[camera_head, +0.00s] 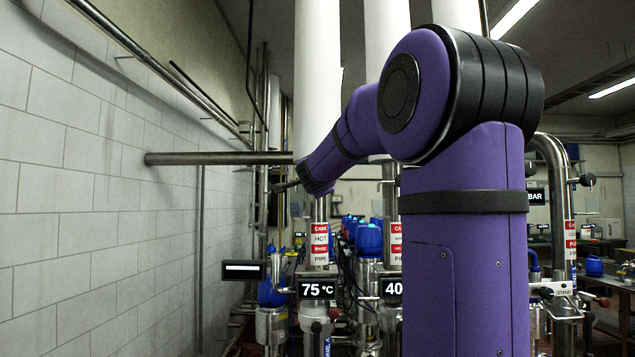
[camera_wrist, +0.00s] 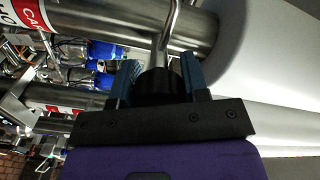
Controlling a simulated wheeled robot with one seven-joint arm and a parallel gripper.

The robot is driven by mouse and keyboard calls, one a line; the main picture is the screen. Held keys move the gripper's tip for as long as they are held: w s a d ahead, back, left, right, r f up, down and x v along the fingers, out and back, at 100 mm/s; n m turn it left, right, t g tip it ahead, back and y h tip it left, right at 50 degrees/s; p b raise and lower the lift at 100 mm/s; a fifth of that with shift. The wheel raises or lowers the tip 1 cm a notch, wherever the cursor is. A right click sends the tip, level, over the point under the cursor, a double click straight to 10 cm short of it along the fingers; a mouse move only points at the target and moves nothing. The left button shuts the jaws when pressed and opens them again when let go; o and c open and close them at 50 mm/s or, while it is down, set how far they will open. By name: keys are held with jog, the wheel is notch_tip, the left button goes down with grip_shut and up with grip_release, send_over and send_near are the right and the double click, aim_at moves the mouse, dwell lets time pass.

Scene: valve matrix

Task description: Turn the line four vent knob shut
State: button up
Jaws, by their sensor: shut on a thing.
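In the wrist view my gripper (camera_wrist: 159,64) has its two blue fingers on either side of a dark round knob (camera_wrist: 157,88) and is shut on it. A bent steel tube (camera_wrist: 170,30) rises from just beyond the knob, in front of a thick steel pipe (camera_wrist: 110,22). No line number shows on the knob, so I cannot tell from a label that it is line four. In the head view my forearm reaches away to the left and ends near a steel pipe with a red and white hot-pipe label (camera_head: 319,243); the knob cannot be made out there.
A tiled wall (camera_head: 90,200) stands at the left, with a horizontal steel pipe (camera_head: 215,158) sticking out from it. A 75 °C display (camera_head: 317,289) and blue-capped valves (camera_head: 370,238) crowd below my arm. My upper arm hides much of the middle right.

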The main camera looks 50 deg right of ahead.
jog(key=m, duration=0.4)
jog(key=shift+f+m, duration=0.2)
jog(key=shift+m, duration=0.5)
jog(key=o, duration=0.9)
jog(key=v, duration=1)
jog(key=shift+s+a, duration=0.25)
jog(key=shift+a, duration=0.05)
